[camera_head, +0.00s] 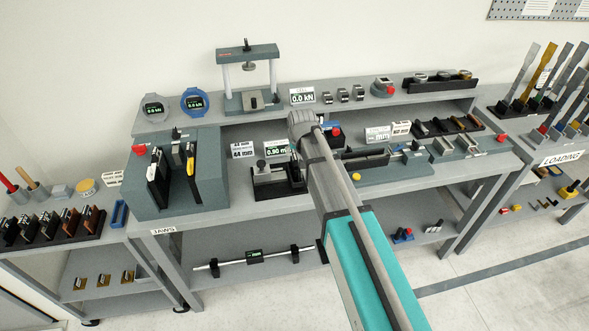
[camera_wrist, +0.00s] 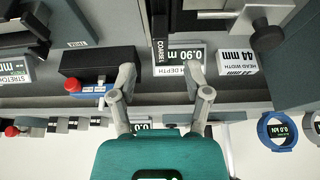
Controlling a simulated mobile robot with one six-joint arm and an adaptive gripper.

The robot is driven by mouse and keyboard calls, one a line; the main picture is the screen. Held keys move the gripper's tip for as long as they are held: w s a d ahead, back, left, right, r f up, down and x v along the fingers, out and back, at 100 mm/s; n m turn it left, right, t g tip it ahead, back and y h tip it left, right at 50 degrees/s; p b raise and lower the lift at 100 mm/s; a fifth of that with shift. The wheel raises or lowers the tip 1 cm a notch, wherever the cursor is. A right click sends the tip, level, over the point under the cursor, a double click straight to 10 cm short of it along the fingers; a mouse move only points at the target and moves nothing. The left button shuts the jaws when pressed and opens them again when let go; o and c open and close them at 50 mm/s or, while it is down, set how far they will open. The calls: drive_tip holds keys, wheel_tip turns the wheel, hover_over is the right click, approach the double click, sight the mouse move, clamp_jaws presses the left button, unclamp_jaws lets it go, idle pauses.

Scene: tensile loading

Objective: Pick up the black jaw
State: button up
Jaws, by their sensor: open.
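In the wrist view a dark upright piece marked COARSE (camera_wrist: 159,28) stands between and beyond my fingertips; it looks like the black jaw. My gripper (camera_wrist: 161,76) is open and empty, its two grey fingers apart, with a gap to that piece. Other dark jaws (camera_head: 157,178) show in the blue-grey fixture (camera_head: 207,197) at left, and several more (camera_head: 55,224) stand in a rack at far left.
The display reading 0.90 mm (camera_wrist: 186,56) and the head width sign (camera_wrist: 237,60) stand near my right finger. A black block (camera_wrist: 100,62) and red-and-blue part (camera_wrist: 88,88) sit by my left finger. A press frame (camera_head: 247,78) stands on the upper shelf.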

sight(295, 156)
drive_tip(key=shift+f, duration=0.15)
drive_tip(key=shift+b+x, duration=2.4)
drive_tip(key=shift+x, duration=0.1)
drive_tip(key=shift+a, duration=0.1)
clamp_jaws()
drive_tip(key=shift+w, duration=0.1)
